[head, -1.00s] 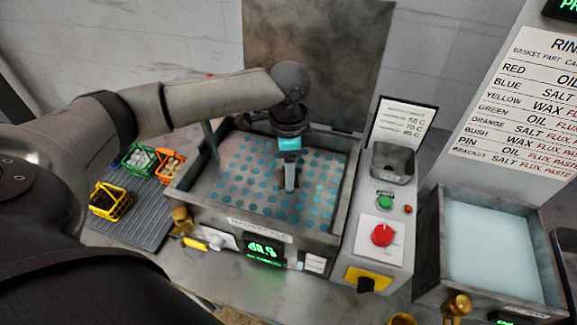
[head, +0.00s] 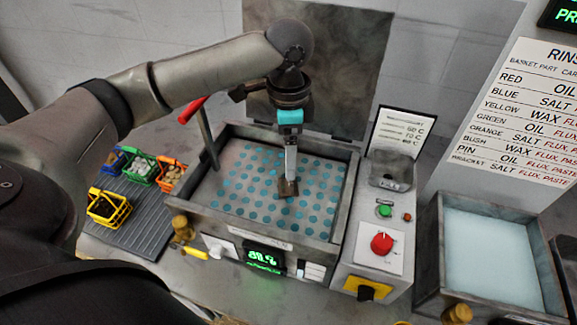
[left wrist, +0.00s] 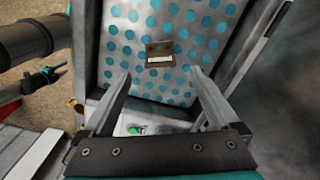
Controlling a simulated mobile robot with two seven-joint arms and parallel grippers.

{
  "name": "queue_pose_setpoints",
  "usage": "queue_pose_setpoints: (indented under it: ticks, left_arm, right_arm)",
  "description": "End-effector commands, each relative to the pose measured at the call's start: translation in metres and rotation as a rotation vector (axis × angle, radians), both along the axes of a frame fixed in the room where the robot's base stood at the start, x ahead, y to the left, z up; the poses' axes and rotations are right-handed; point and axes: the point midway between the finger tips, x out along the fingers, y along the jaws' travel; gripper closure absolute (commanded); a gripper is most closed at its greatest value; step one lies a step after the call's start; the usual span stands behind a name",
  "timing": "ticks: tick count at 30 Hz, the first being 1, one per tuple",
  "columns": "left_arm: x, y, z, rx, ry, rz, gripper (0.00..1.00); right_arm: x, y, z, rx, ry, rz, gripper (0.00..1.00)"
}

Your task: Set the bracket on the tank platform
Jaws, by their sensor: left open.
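The bracket (head: 287,188) is a small brown piece lying on the perforated platform (head: 240,190) of the tank (head: 340,215), near its middle. In the left wrist view the bracket (left wrist: 159,53) shows two small greenish spots and a pale strip along one edge. My left gripper (head: 291,172) is above the bracket in the head view. In the left wrist view the fingers of my left gripper (left wrist: 160,77) are spread wide with nothing between them, and the bracket lies beyond the tips, apart from them. My right gripper is not in view.
Several coloured baskets (head: 142,168) stand on a ribbed grey mat (head: 140,232) at left. A rod with a red handle (head: 193,110) rises at the tank's left. A control box (head: 380,225) stands right of the tank, then a second tank (head: 490,255). A raised lid (head: 318,65) stands behind.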

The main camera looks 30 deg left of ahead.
Motion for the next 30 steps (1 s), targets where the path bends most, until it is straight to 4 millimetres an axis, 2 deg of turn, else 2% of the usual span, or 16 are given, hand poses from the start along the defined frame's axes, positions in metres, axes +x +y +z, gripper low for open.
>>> queue_pose_setpoints:
  ticks: [3,9,30]
  left_arm:
    - [0.001,0.000,0.023,-0.001,-0.003,0.000,0.05]
    - [0.000,0.000,0.040,0.000,0.000,0.001,0.05]
    - [0.000,0.000,0.042,-0.001,0.001,0.001,0.05]
  right_arm:
    - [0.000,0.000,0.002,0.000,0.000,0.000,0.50]
    - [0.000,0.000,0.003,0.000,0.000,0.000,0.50]
    - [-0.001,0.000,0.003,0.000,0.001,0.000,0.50]
